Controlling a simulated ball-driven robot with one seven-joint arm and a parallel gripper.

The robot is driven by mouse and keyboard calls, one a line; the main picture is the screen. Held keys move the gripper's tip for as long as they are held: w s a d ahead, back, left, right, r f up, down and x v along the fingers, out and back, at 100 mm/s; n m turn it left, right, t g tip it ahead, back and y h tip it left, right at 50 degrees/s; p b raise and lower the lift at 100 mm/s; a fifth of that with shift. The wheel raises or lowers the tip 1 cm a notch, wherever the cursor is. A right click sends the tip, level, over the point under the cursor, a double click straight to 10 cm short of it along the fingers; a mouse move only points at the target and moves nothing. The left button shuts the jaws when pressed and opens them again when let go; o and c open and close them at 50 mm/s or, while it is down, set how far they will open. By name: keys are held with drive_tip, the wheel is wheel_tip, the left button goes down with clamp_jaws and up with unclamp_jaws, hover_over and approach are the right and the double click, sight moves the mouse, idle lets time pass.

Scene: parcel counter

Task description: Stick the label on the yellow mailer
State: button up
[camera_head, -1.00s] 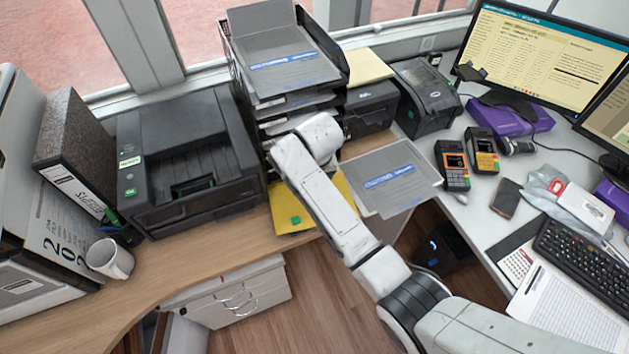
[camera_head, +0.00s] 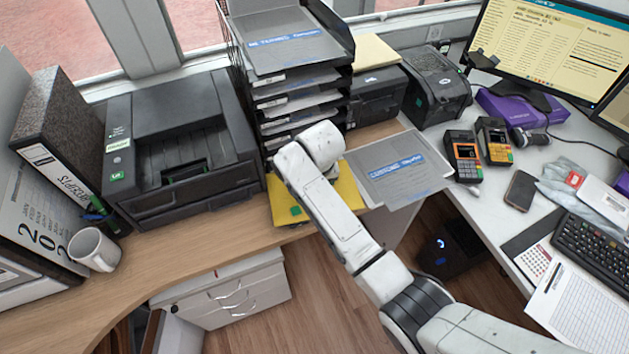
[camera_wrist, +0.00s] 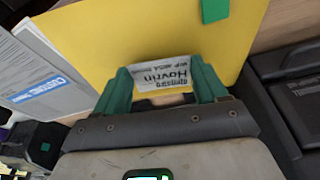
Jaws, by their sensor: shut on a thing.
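The yellow mailer (camera_head: 281,190) lies on the wooden counter below the tray rack, partly hidden by my arm. It has a green patch near its lower edge, and its yellow face fills much of the wrist view (camera_wrist: 110,50). My gripper (camera_wrist: 161,70), with green fingers, is over the mailer and shut on a white label (camera_wrist: 163,75). The label bears dark print, upside down in the wrist view. I cannot tell whether the label touches the mailer. In the head view my arm hides the fingers and label.
A grey customs mailer (camera_head: 398,168) lies right of the yellow one, overhanging the counter edge. A black printer (camera_head: 180,150) stands on the left and a tray rack (camera_head: 300,100) behind. A mug (camera_head: 94,249) is at far left. The counter before the printer is clear.

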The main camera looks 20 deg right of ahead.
drive_tip(key=o, duration=0.7)
drive_tip(key=shift+r, duration=0.15)
drive_tip(key=shift+p+v, duration=2.65)
drive_tip(key=shift+p, duration=0.55)
drive_tip(key=shift+w+p+v, duration=0.25)
drive_tip(key=shift+p+v, duration=0.2)
drive_tip(key=shift+v, duration=0.85)
drive_tip(key=shift+w+p+v, duration=0.2)
drive_tip(key=shift+p+v, duration=0.2)
drive_tip(key=shift+v, duration=0.9)
drive_tip(key=shift+w+p+v, duration=0.25)
drive_tip(key=shift+p+v, duration=0.2)
drive_tip(key=shift+v, duration=0.8)
